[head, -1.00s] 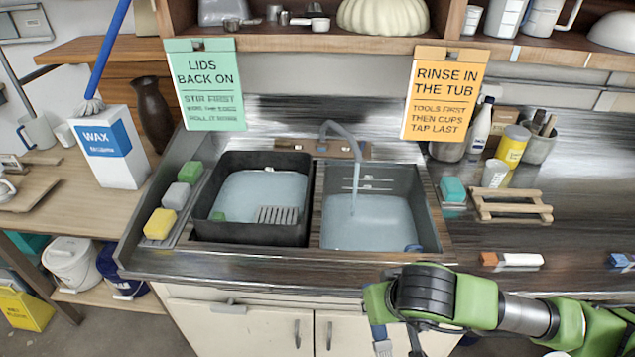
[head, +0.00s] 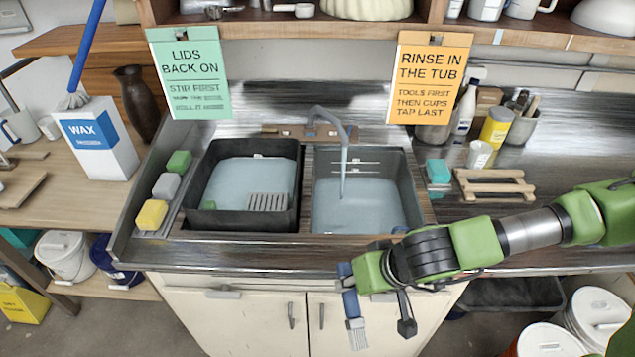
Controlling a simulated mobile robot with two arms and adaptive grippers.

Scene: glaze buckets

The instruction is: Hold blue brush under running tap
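The blue brush (head: 350,304) hangs bristles down in front of the sink cabinet, below the counter's front edge in the picture. Its blue handle is partly hidden by my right gripper (head: 375,295), which appears shut on it; a dark finger part shows to the right of the brush. The tap (head: 328,119) is running, and a thin stream (head: 343,174) falls into the right basin (head: 360,200), which holds water. The brush is apart from the stream, nearer the viewer. My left gripper is not in view.
A dark tub (head: 240,222) with water and a grate fills the left basin. Sponges (head: 152,214) line its left side. A wooden rack (head: 495,185) and a teal sponge (head: 438,171) are right of the sink. Lidded buckets (head: 600,315) stand on the floor at right.

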